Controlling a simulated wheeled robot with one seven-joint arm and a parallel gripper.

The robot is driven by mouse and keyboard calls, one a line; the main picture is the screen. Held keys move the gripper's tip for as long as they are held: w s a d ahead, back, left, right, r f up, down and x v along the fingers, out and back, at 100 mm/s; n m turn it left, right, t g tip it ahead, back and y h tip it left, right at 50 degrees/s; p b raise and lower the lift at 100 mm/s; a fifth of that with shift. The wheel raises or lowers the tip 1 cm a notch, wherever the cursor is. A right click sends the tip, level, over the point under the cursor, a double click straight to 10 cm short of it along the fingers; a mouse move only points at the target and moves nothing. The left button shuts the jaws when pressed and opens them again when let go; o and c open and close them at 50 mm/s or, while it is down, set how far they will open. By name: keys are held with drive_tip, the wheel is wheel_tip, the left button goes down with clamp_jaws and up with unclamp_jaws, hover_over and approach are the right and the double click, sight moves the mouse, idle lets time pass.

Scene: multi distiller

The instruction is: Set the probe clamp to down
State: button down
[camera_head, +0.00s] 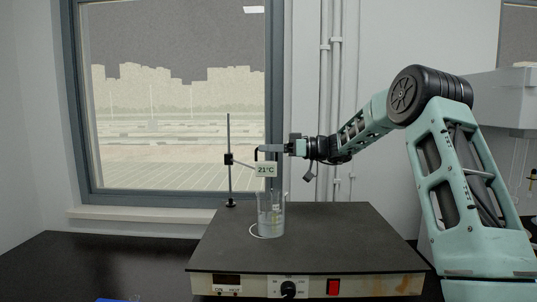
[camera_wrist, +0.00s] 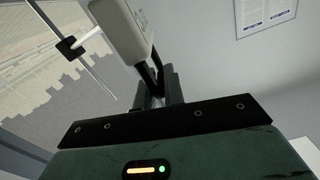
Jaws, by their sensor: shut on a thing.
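The probe unit (camera_head: 266,170) has a pale display reading 21°C and hangs above the glass beaker (camera_head: 263,222). A thin arm joins it to the black probe clamp (camera_head: 228,159) on the upright rod (camera_head: 229,130). My gripper (camera_head: 264,148) is at the top of the probe unit, shut on its dark handle. In the wrist view, my gripper's fingers (camera_wrist: 158,92) close around the black handle below the pale back of the unit (camera_wrist: 120,28). The clamp also shows there at the left (camera_wrist: 68,46). I cannot tell whether the probe's tip is inside the beaker.
The beaker and rod stand on a dark-topped hotplate (camera_head: 330,240) with a knob (camera_head: 288,289) and a red switch (camera_head: 333,287) on its front. A window (camera_head: 180,110) is behind. The right of the plate top is clear.

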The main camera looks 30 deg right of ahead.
drive_tip(key=shift+f+b, duration=0.65)
drive_tip(key=shift+f, duration=0.2)
drive_tip(key=shift+s+f, duration=0.1)
drive_tip(key=c, duration=1.5)
unclamp_jaws()
drive_tip(key=shift+d, duration=0.1)
drive_tip(key=b+v, duration=0.4)
drive_tip(key=v, duration=1.3)
drive_tip(key=shift+s+d, duration=0.1)
drive_tip(key=shift+s, duration=0.05)
